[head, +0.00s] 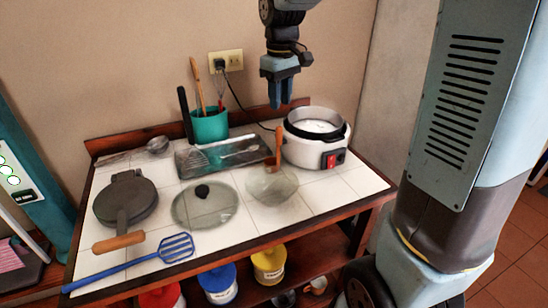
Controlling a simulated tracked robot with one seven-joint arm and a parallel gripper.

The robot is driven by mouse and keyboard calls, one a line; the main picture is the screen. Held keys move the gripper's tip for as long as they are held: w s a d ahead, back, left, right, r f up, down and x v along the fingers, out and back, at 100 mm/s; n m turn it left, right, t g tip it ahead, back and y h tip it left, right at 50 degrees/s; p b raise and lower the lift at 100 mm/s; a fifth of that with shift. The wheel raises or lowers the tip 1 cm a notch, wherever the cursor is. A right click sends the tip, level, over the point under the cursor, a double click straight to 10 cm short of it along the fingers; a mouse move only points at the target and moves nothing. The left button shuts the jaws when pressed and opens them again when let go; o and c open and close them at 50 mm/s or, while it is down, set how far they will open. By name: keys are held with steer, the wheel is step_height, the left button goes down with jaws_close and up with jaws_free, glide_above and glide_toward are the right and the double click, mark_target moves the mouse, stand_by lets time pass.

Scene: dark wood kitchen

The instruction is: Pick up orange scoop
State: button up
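An orange scoop (278,147) stands upright at a tilt in or against a clear glass bowl (272,188) on the white tiled tabletop, in front of the rice cooker. Its upper part rises above the bowl's rim; its lower end shows only faintly, and I cannot tell exactly how it rests. My gripper (281,105) hangs pointing down above the back of the table, in picture terms straight above the scoop and apart from it. Its blue fingers look close together, with nothing seen between them; whether they are open or shut is unclear.
A white rice cooker (316,155) stands right of the bowl. A metal tray (222,155), teal utensil pot (209,126), glass lid (204,208), dark round press (125,200) and blue slotted spatula (130,263) fill the left. A power cord (247,110) runs behind.

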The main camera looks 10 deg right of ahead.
mark_target(277, 144)
steer(key=shift+w+a+f, duration=0.25)
steer(key=shift+w+f, duration=0.1)
steer(key=shift+f, duration=0.1)
step_height(277, 144, down, 14)
steer(key=shift+r, duration=0.25)
jaws_close()
stand_by(0.4)
